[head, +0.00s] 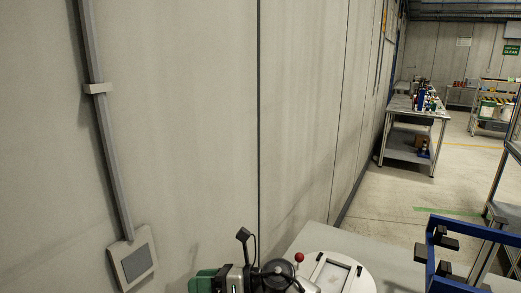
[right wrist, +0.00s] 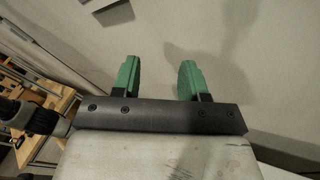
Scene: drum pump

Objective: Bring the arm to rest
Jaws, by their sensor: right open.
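My right gripper (right wrist: 158,76) shows in the right wrist view with its two green fingers spread wide apart. Nothing is between them, and a pale wall (right wrist: 150,35) fills the view beyond. In the head view the green part of the right gripper (head: 208,282) is at the bottom edge, in front of the wall panels (head: 180,130). Much of this gripper is cut off by the frame there. My left gripper is in neither view.
A wall box (head: 134,258) is at lower left, below a conduit (head: 105,130). A red knob (head: 299,257) stands near the gripper. A blue frame (head: 441,255) is at lower right. A workbench (head: 412,113) and open floor (head: 385,200) lie farther back.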

